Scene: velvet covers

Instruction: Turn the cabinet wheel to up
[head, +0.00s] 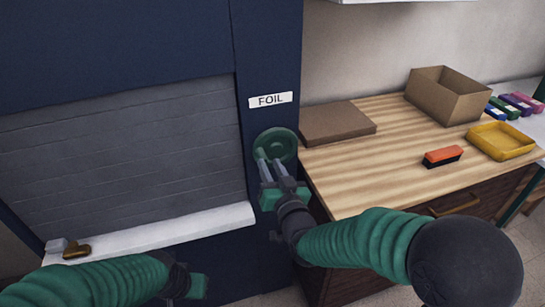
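The cabinet wheel (276,142) is a round green disc on the dark blue front of the cabinet (262,48), just below a white label reading FOIL (270,99). My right gripper (265,158) points up at the wheel, with its two grey fingers apart and their tips at the wheel's lower left edge. The fingers overlap part of the wheel, and I cannot tell whether they touch it. My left gripper (192,287) is low in the picture, in front of the cabinet's lower part, away from the wheel. Its fingers do not show clearly.
A grey slatted shutter (120,150) and white ledge (160,232) are left of the wheel. A wooden counter (370,160) stands to the right, bearing a flat brown box (337,122), an open carton (447,95), a yellow tray (502,141) and an orange-black brush (443,157).

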